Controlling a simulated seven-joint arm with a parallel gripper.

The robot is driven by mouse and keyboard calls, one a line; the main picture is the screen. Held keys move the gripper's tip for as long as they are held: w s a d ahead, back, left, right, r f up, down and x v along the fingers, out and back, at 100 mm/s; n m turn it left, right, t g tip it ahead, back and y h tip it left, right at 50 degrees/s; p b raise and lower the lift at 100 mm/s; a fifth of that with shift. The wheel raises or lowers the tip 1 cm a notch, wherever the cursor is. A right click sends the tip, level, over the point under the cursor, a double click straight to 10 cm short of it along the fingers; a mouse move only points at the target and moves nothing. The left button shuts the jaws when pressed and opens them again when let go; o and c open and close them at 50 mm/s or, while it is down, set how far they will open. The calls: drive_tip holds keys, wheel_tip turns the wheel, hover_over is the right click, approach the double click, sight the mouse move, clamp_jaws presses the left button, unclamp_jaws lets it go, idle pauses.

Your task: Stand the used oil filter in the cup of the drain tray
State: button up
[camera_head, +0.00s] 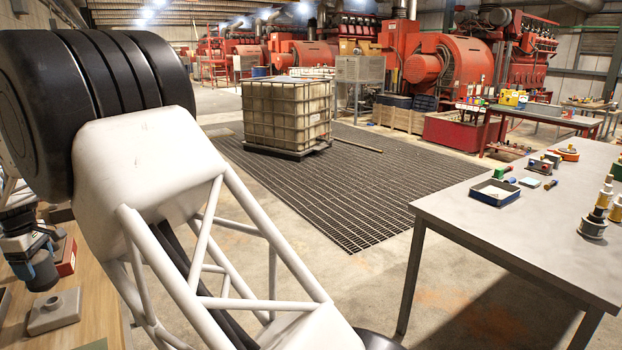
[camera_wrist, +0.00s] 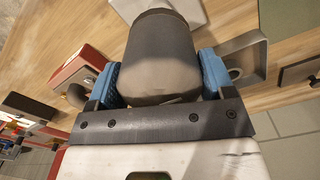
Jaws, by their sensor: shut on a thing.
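The used oil filter, a dark grey cylinder (camera_wrist: 160,62), sits between the blue finger pads of my gripper (camera_wrist: 162,78) in the wrist view. My gripper is shut on it. In the head view my gripper (camera_head: 32,248) is at the lower left, above a wooden bench, with the dark filter (camera_head: 42,272) below its jaws. A grey walled piece with a round ring (camera_wrist: 250,47), perhaps the drain tray and its cup, lies right of the jaws in the wrist view, partly hidden by a finger. The filter appears apart from that ring.
A red box (camera_head: 66,256) stands close behind the filter. A light grey piece (camera_wrist: 192,10) shows beyond the filter. A dark flat piece (camera_wrist: 298,73) lies further right.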

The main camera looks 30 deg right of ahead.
drive_tip(key=shift+a, duration=0.1)
idle(0.4)
drive_tip(key=s+a, duration=0.3)
drive_tip(key=a, duration=0.7)
drive_tip(key=s+a+r, duration=0.1)
drive_tip(key=s+a, duration=0.3)
drive_tip(key=a, duration=0.6)
drive_tip(key=shift+a+r, duration=0.15)
drive_tip(key=shift+a, duration=0.25)
drive_tip(key=shift+f, duration=0.35)
wheel_tip(320, 180, down, 6)
drive_tip(key=shift+f, duration=0.2)
idle(0.7)
drive_tip(key=shift+f, duration=0.1)
idle(0.4)
drive_tip(key=o, duration=1)
drive_tip(key=shift+c, duration=0.2)
